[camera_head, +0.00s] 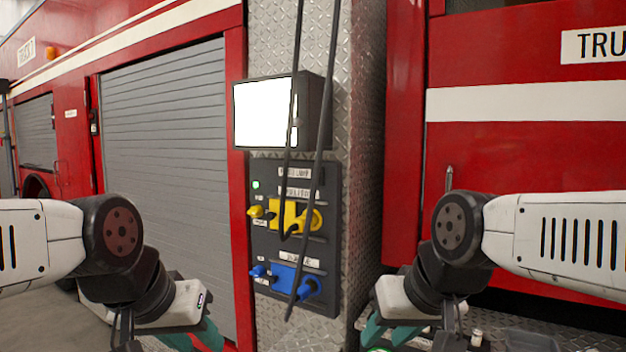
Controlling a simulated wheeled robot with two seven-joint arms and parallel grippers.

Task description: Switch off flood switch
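A dark control panel (318,262) is fixed to the diamond-plate column of the fire truck. A small green light (255,185) glows at its upper left, beside a white label (294,173) whose text is too small to read surely. I cannot make out the flood switch itself clearly. Above the panel, a boxy lamp (262,113) shows a bright white face. My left gripper (197,338) is low, left of the panel, and my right gripper (389,334) is low, right of it. Both have teal fingers, partly cut off by the bottom edge, and are apart from the panel.
Yellow plugs (285,216) and blue plugs (287,280) sit on the panel's middle and lower parts. Black cables (322,110) hang in front of the lamp and panel. A grey roller shutter (165,130) is at left. The space before the panel is otherwise clear.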

